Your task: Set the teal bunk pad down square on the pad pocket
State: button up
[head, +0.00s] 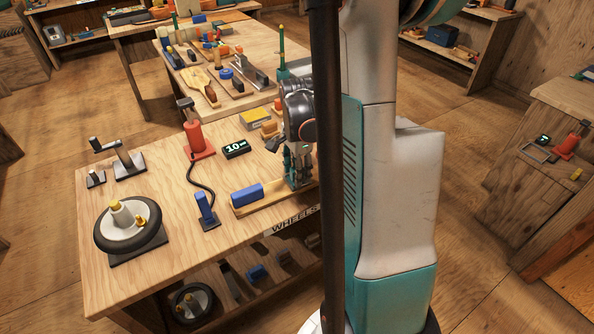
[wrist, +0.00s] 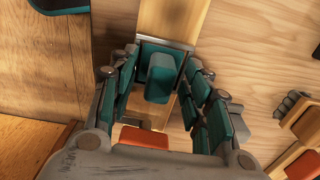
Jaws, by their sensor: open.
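The teal bunk pad (wrist: 160,76) shows in the wrist view as a rounded block over a pale wooden board (wrist: 172,18). My gripper (head: 299,182) is open, with its teal fingers on either side of the pad and visible gaps to it. A darker teal, pale-edged patch (wrist: 178,54) shows around the pad's far end; I cannot tell whether it is the pad pocket. In the head view my gripper is low over the right end of the board (head: 270,201), and its fingers hide the pad there.
A blue block (head: 247,195) lies on the board's left part. A blue upright handle (head: 206,207), a red pump (head: 197,138), a display (head: 236,149) and a wheel on a stand (head: 128,222) occupy the bench. Orange blocks (wrist: 302,166) lie near the board.

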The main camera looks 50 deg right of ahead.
notch_tip(320, 180, up, 12)
jog(key=shift+f, duration=0.2)
dwell(0.5)
